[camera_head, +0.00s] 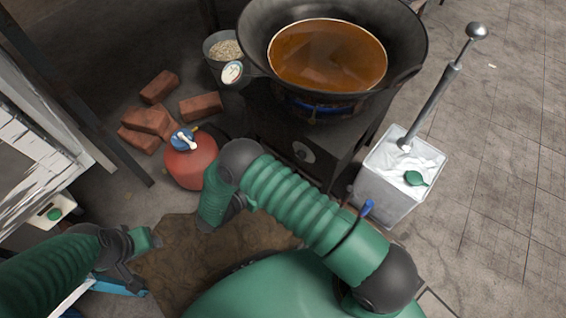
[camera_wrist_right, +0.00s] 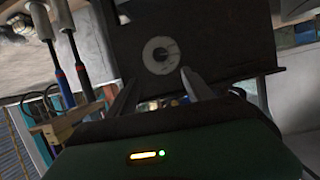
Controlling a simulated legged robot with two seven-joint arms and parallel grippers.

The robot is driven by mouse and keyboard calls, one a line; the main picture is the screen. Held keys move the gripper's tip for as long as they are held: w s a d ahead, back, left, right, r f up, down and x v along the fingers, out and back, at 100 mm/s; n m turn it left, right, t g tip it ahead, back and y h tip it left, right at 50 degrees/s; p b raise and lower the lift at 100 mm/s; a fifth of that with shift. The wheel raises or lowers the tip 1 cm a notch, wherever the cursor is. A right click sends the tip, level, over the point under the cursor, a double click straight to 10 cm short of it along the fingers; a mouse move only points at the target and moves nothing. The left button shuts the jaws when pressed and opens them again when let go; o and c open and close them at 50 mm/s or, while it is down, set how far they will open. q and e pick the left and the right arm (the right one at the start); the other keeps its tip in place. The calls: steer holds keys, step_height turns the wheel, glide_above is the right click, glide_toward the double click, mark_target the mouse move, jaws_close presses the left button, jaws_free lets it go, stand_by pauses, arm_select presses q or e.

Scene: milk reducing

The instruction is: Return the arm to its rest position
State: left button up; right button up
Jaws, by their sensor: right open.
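My right arm reaches from the lower right across the front of the stove in the head view, its bent end near the red gas cylinder (camera_head: 190,160). Its fingertips are hidden there. In the right wrist view my right gripper (camera_wrist_right: 158,92) is open, with nothing between its two fingers. Beyond them is a dark stove panel with a round pale knob (camera_wrist_right: 161,54). The same stove knob (camera_head: 303,152) shows in the head view. My left arm comes in at the lower left; its fingers cannot be made out.
Bricks (camera_head: 159,87) and a grain bucket (camera_head: 226,50) stand left. A white container (camera_head: 385,195) with a metal ladle stands right.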

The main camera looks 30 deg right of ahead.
steer(key=shift+v, duration=0.85)
steer(key=w+a+r+n+t+y, duration=0.2)
steer(key=w+r+n+t+y, duration=0.1)
steer(key=w+r+y, duration=0.3)
steer(key=w+a+r+n+t+y, duration=0.25)
steer(key=w+r+n+y, duration=0.2)
steer(key=w+r, duration=0.35)
steer(key=s+d+r+n+g+y, duration=0.1)
steer(key=s+d+r+n+g, duration=0.15)
steer(key=s, duration=0.55)
steer(key=s+d+r+n+g+y, duration=0.1)
steer(key=s+d+n+g, duration=0.15)
steer(key=s, duration=0.55)
steer(key=s+d+r+n+g+y, duration=0.1)
steer(key=s+d+n+g, duration=0.15)
steer(key=s, duration=0.55)
steer(key=w+p+v, duration=0.2)
steer(key=p+v, duration=1)
steer(key=p, duration=0.1)
steer(key=w+r+p+v, duration=0.1)
steer(key=w+p+v, duration=0.2)
steer(key=p+v, duration=0.9)
steer(key=w+r+p+v, duration=0.1)
steer(key=w+p+v, duration=0.2)
steer(key=p+v, duration=1)
steer(key=shift+s+d+p, duration=0.3)
steer(key=shift+s+p, duration=0.05)
